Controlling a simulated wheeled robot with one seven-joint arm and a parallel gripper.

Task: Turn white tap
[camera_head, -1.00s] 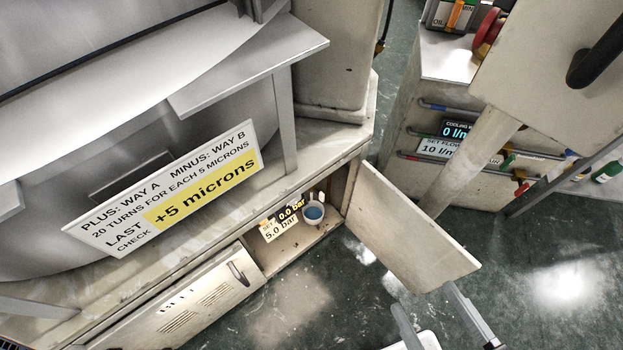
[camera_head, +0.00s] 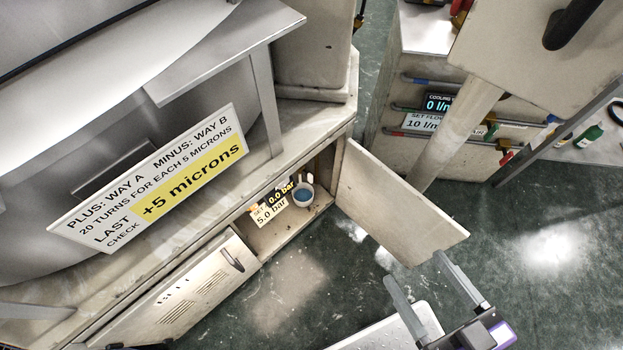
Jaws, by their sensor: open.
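My gripper (camera_head: 413,268) is open and empty at the lower right. Its two grey fingers are apart and point up and left, toward the open cupboard door, over the floor. I cannot make out a clearly white tap. A round whitish fitting with a blue face (camera_head: 303,194) is inside the open cupboard, beside a display reading 0.0 bar (camera_head: 281,192). A red tap handle (camera_head: 505,154) shows on the pipe rack at the right, with small fittings near it too small to tell apart. The gripper is apart from all of these.
The open cupboard door (camera_head: 395,205) stands between the cupboard and the pipe rack (camera_head: 385,125). A sign reading +5 microns (camera_head: 150,180) leans out at the left. A vented panel (camera_head: 190,295) is below it. The green floor (camera_head: 340,285) is clear in front of the cupboard.

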